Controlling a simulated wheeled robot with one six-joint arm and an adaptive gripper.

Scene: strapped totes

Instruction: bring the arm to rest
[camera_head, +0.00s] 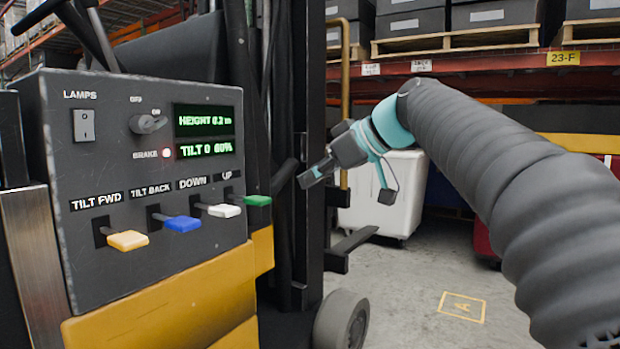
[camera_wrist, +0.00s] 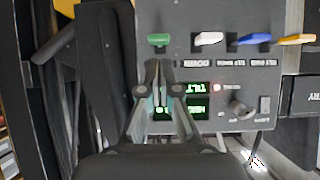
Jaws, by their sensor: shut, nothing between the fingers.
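My gripper (camera_head: 309,178) is in the head view, to the right of the grey control panel (camera_head: 85,255) and apart from it. Its fingers are shut with nothing between them. My arm reaches in from the right edge, covered by a grey ribbed sleeve. In the wrist view my gripper (camera_wrist: 158,68) shows with its fingertips together, in front of the upside-down panel (camera_wrist: 285,18), near the green lever (camera_wrist: 158,40). In the head view the green lever (camera_head: 258,201) sits at the panel's right end.
The panel has yellow (camera_head: 128,240), blue (camera_head: 182,224) and white (camera_head: 224,211) levers, a display (camera_head: 205,120) and a red brake lamp (camera_head: 166,153). A dark mast stands behind my gripper. A white bin (camera_head: 400,215) stands beyond. The floor around the yellow "A" mark (camera_head: 461,306) is clear.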

